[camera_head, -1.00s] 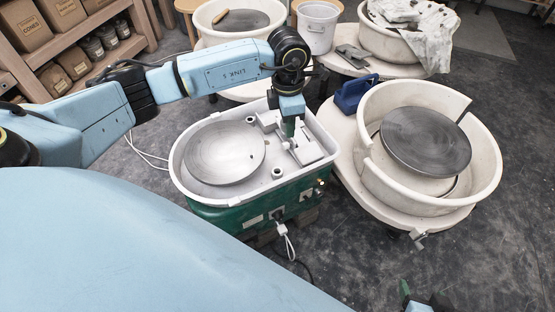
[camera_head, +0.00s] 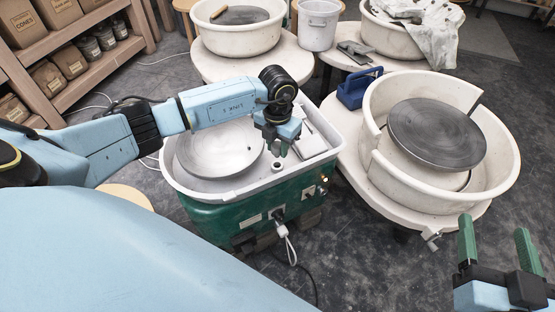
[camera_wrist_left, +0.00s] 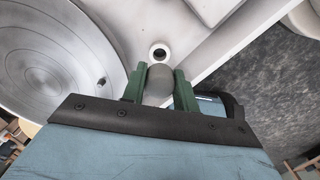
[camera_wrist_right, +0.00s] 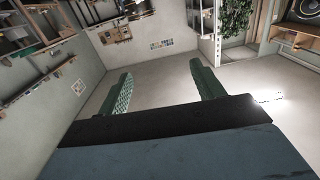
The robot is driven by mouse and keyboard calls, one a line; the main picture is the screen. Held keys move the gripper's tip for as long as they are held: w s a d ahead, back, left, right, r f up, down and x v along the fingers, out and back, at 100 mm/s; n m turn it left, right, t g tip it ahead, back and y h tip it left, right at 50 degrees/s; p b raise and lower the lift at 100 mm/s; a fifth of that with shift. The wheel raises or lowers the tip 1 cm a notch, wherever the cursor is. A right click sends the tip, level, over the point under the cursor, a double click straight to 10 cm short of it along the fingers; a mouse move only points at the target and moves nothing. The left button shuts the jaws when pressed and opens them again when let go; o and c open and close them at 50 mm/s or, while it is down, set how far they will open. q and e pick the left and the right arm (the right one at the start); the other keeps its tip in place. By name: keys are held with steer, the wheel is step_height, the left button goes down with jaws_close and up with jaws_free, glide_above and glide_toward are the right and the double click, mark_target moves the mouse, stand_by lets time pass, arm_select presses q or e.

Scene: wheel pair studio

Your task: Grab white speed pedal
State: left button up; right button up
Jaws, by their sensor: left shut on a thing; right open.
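My left gripper (camera_head: 283,146) is over the white splash tray (camera_head: 177,188) of the green-based wheel (camera_head: 232,218). In the left wrist view its green fingers (camera_wrist_left: 159,70) are shut on a grey rounded thing (camera_wrist_left: 158,88). Most of that thing is hidden, so I cannot tell whether it is part of the speed pedal. A white ring (camera_wrist_left: 160,52) shows just beyond the fingertips. A white block (camera_head: 316,143) lies in the tray's right end. I cannot clearly identify a white speed pedal. My right gripper (camera_head: 493,226) is open and empty at the lower right.
A second wheel with a cream basin (camera_head: 505,165) and dark disc (camera_head: 437,134) stands right. A blue container (camera_head: 355,90) is behind it. A white bucket (camera_head: 318,25) and other basins stand at the back. A white plug and cable (camera_head: 285,232) hang at the green base's front.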

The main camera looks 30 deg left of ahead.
mark_target(277, 157)
arm_select(q)
steer(key=shift+f, duration=0.8)
step_height(277, 157, down, 3)
steer(key=shift+r+b, duration=0.1)
steer(key=shift+b, duration=0.85)
steer(key=shift+f, duration=0.2)
arm_select(e)
step_height(277, 157, up, 8)
steer(key=s+t+y, duration=0.2)
steer(key=t, duration=0.3)
steer(key=shift+a+t, duration=0.3)
steer(key=shift+a, duration=0.1)
steer(key=shift+f, duration=0.1)
